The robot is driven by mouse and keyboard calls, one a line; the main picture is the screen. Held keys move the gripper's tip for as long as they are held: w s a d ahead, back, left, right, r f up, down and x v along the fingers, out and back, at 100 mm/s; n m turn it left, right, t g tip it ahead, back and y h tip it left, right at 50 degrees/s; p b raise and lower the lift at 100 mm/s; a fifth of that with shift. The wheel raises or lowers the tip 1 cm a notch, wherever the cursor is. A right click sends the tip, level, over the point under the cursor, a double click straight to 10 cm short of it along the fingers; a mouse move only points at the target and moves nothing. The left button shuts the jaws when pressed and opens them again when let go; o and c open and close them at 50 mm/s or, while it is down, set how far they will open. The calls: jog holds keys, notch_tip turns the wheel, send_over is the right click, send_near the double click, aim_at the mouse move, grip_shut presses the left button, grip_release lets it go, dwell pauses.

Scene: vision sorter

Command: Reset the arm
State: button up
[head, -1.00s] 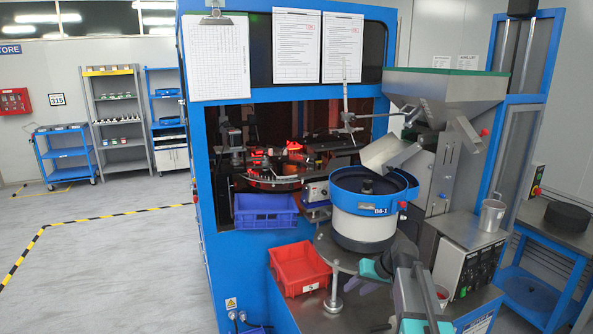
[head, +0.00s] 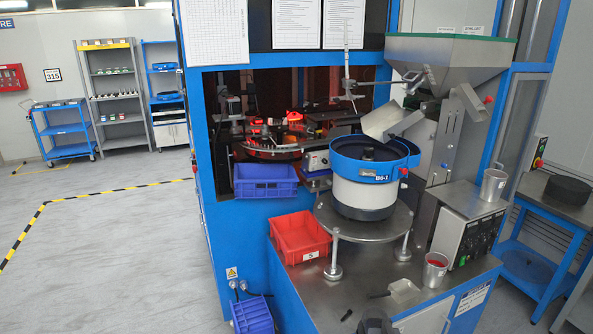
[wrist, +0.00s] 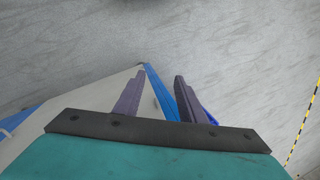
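My gripper (wrist: 159,80) shows in the wrist view with its two dark purple-grey fingers apart and nothing held between them. Behind the fingers are a pale panel with a blue edge and the grey floor. In the head view the gripper cannot be made out. Only a small dark shape shows at the bottom edge, and I cannot tell whether it is part of my arm.
The blue machine's metal worktop (head: 350,285) carries a bowl feeder (head: 365,185), a red bin (head: 300,237), a metal scoop (head: 403,290) and a cup with red contents (head: 435,270). A blue bin (head: 253,315) sits low at the front. The left floor (head: 110,260) is open.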

jog(key=s+f+g+h+b, duration=0.1)
jog(key=s+f, duration=0.4)
jog(key=s, duration=0.4)
jog(key=s+f+g+b, duration=0.1)
jog(key=s+f+g, duration=0.1)
jog(key=s+f, duration=0.4)
jog(key=s+f+g+h+b, duration=0.1)
jog(key=s+f, duration=0.4)
jog(key=s, duration=0.7)
jog(key=shift+s+d+f+n+g+h, duration=0.15)
jog(key=shift+d+f+n+g+h, duration=0.2)
jog(key=shift+g, duration=0.25)
jog(key=shift+a+r, duration=0.1)
dwell(0.8)
